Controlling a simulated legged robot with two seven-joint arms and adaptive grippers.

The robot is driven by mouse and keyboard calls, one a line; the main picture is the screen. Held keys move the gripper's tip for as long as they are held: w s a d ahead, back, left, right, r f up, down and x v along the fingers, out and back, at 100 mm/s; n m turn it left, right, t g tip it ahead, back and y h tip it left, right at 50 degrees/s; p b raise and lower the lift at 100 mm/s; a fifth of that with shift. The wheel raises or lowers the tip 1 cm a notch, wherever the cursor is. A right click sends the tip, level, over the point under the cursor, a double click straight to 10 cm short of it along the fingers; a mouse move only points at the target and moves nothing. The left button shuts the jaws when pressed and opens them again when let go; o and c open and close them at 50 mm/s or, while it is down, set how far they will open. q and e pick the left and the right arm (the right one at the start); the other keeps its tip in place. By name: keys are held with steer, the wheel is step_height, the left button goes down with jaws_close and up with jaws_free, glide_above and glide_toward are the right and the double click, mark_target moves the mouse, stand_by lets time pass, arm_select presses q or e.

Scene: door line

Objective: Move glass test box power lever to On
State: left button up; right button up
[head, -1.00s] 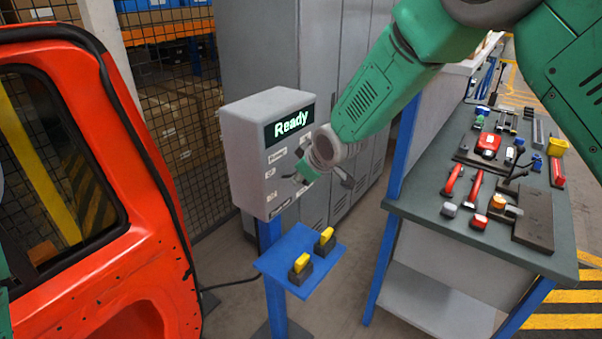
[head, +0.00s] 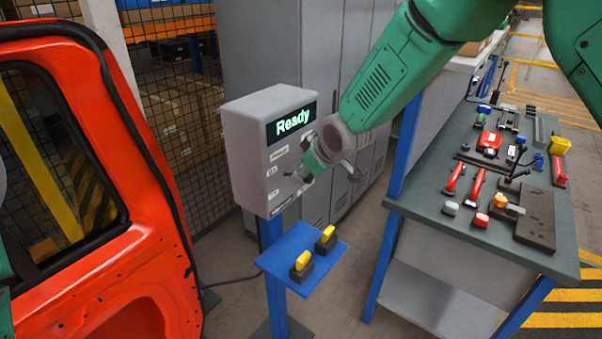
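The grey test box (head: 250,150) stands on a blue post at the centre, with a lit "Ready" display (head: 291,122) at the top of its front panel. Small white labels run down the panel's left side. My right gripper (head: 306,177) is at the right part of this panel, below the display. Its fingers overlap the panel, so contact cannot be told. The power lever cannot be made out; the gripper covers that part of the panel. Whether the fingers are closed on anything is unclear. My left gripper is not in view; only a bit of green arm shows at the left edge.
A blue shelf (head: 282,262) with two yellow-topped switches is below the box. A red vehicle door (head: 150,215) stands at left. A workbench (head: 415,203) with several tools is at right. Grey cabinets (head: 262,55) stand behind. Floor shows between post and bench.

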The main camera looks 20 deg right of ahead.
steer(key=v, duration=0.9)
steer(key=shift+r, duration=0.1)
